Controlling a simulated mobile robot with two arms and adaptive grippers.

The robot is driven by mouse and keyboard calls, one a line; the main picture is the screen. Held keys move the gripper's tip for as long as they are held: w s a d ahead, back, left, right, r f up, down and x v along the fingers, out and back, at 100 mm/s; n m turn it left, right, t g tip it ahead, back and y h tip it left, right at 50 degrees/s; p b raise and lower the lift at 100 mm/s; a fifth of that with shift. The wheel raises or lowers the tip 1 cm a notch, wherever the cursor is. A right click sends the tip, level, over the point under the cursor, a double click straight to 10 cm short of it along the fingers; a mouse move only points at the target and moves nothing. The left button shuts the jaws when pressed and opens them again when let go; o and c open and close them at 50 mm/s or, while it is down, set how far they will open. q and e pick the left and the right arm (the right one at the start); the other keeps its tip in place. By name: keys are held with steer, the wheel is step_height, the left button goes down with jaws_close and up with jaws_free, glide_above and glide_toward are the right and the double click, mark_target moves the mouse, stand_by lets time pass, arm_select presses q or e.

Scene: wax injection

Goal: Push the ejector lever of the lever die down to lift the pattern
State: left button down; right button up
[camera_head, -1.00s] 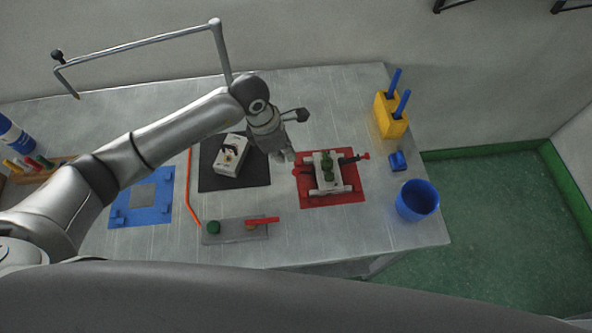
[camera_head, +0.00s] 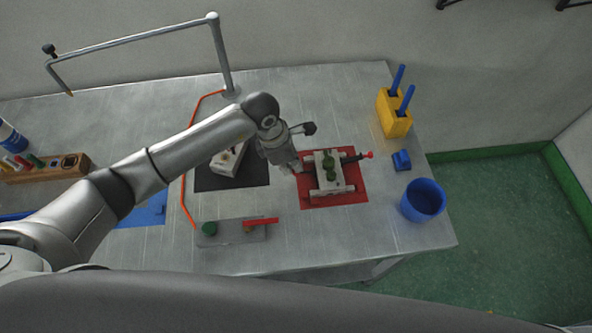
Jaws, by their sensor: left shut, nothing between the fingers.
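The die (camera_head: 323,187), a pale block, sits on the red mat (camera_head: 347,199) right of the table's middle. A green pattern (camera_head: 328,162) shows on top of it. A dark rod with a red tip (camera_head: 367,155) sticks out from its right side. My left gripper (camera_head: 297,171) is shut and empty, pointing down at the die's left side, by the mat's left edge. It hides that side of the die, so I cannot tell whether it touches a lever there. My right gripper is not in view.
A white block (camera_head: 229,157) lies on a black mat (camera_head: 231,182), partly behind my left arm. A grey plate with a red bar (camera_head: 260,221) lies in front. A yellow holder (camera_head: 394,120), small blue block (camera_head: 402,161) and blue cup (camera_head: 423,200) stand right.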

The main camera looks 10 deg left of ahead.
arm_select(q)
step_height(320, 180, down, 2)
steer(key=shift+f+b, duration=0.25)
steer(key=shift+b, duration=1)
steer(key=shift+r, duration=0.1)
steer(key=shift+a+r, duration=0.15)
steer(key=shift+a, duration=0.2)
steer(key=shift+s+a+r+p, duration=0.2)
steer(key=shift+s+a, duration=0.05)
steer(key=shift+a, duration=0.35)
steer(key=shift+s+a+r+p, duration=0.15)
steer(key=shift+s+a+p, duration=0.05)
steer(key=shift+a, duration=0.35)
steer(key=shift+w, duration=0.1)
